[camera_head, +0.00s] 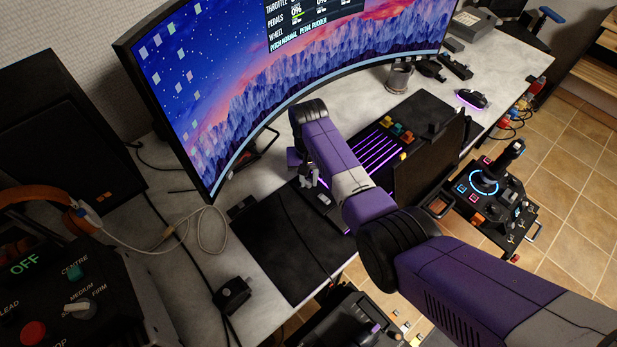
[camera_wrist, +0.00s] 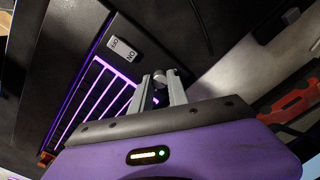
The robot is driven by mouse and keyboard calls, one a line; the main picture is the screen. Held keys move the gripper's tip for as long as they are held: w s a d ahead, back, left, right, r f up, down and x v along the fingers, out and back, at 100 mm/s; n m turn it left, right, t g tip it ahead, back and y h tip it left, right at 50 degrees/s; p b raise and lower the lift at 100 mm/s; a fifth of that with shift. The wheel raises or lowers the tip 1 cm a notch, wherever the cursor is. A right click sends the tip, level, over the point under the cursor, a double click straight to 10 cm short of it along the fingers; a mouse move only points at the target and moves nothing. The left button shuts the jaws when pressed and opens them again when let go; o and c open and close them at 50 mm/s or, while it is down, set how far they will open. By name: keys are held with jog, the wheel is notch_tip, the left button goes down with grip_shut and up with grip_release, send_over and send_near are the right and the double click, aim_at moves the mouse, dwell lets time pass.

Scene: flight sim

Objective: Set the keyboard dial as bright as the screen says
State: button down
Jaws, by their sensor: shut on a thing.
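The keyboard (camera_head: 377,152) shows purple-lit gaps between its keys, in the middle of the desk behind my arm; its lit keys also show in the wrist view (camera_wrist: 92,95). My gripper (camera_head: 309,178) points down at the keyboard's left end. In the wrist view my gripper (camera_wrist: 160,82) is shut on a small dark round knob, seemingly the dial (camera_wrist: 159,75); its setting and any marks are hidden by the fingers. The curved screen (camera_head: 300,60) shows throttle, pedals and wheel lines, cut off at the top; no brightness value is readable.
A pale on/off rocker switch (camera_wrist: 121,49) sits beside the keys. A black mat (camera_head: 283,235) lies at the desk's front left. A mug (camera_head: 399,78) and mouse (camera_head: 471,99) stand to the right. A control box (camera_head: 75,300) and headphones (camera_head: 40,200) are at left.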

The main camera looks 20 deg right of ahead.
aim_at(308, 181)
jog(key=shift+m, duration=0.9)
jog(key=c, duration=1.5)
grip_release()
jog(key=shift+c, duration=0.2)
jog(key=shift+r, duration=3.95)
jog(key=shift+w, duration=0.1)
